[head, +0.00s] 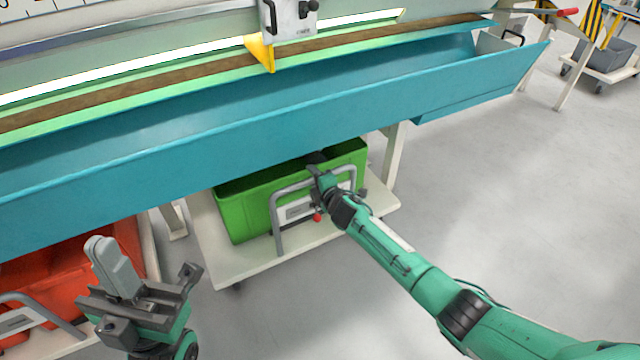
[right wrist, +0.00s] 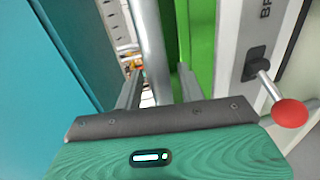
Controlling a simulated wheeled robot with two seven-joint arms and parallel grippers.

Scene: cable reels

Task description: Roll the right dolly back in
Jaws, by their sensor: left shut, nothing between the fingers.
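The right dolly (head: 240,262) is a pale low platform on casters, partly under the blue trough. It bears a green crate (head: 243,205) and has a grey tube handle (head: 276,225) at its front. My right gripper (head: 316,172) is at the top bar of this handle. In the right wrist view, the grey handle bar (right wrist: 150,50) runs between the two fingers, which stand apart with a gap visible on the right side. My left gripper (head: 115,268) is shut and empty at the lower left, in front of the red crate and apart from the right dolly.
A long blue trough (head: 300,115) overhangs the dolly. A red crate (head: 75,275) on another dolly stands at the left. A red knob (right wrist: 289,113) sticks out beside my right gripper. A table leg (head: 393,155) stands right of the crate. The grey floor (head: 500,210) at right is clear.

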